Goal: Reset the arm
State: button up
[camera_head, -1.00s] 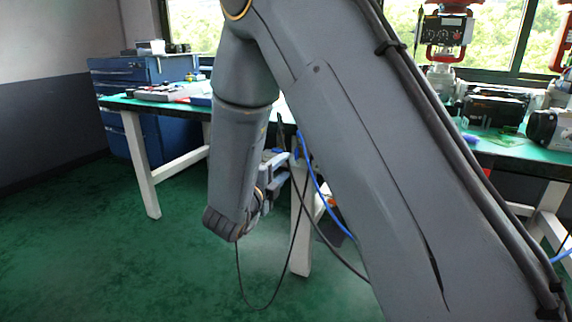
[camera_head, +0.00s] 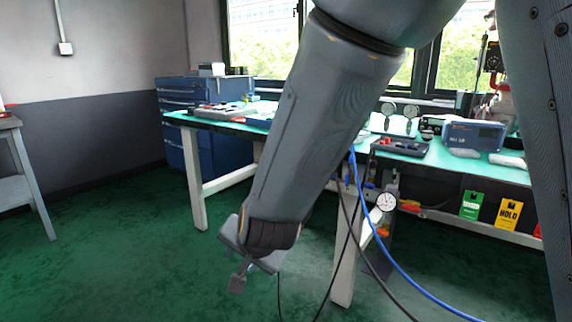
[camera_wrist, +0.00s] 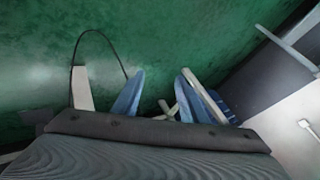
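My arm hangs across the head view, its forearm slanting down to the left over the green floor. My gripper (camera_head: 240,275) is at its low end, partly hidden behind the wrist, in front of the workbench and well below its top. In the wrist view my gripper (camera_wrist: 160,78) shows two blue fingers with a clear gap between them. It is open and I see nothing held between them.
The green-topped workbench (camera_head: 221,126) with white legs stands behind the arm, bearing gauges and a blue-grey box (camera_head: 474,135). Blue and black cables (camera_head: 408,276) hang beside the arm. A blue drawer cabinet (camera_head: 182,92) and a grey table (camera_head: 32,178) stand left. Open floor lies left.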

jog(key=s+d+n+g+h, duration=0.1)
jog(key=s+d+n+g, duration=0.2)
jog(key=s, duration=0.5)
jog(key=s+d+f+n+g+h, duration=0.1)
jog(key=s+d+n+g, duration=0.15)
jog(key=s+n, duration=0.35)
jog(key=s+d+n+g+h, duration=0.1)
jog(key=s+d+n+g, duration=0.15)
jog(key=s, duration=0.65)
jog(key=d+r+m+p, duration=0.3)
jog(key=d+r+p, duration=0.7)
jog(key=r+p, duration=0.3)
jog(key=d+r+m+p, duration=0.4)
jog(key=d+r+p, duration=0.7)
jog(key=r+p, duration=0.2)
jog(key=shift+w+r+t+h+p, duration=0.15)
jog(key=shift+t+h+p, duration=0.2)
jog(key=shift+p, duration=0.5)
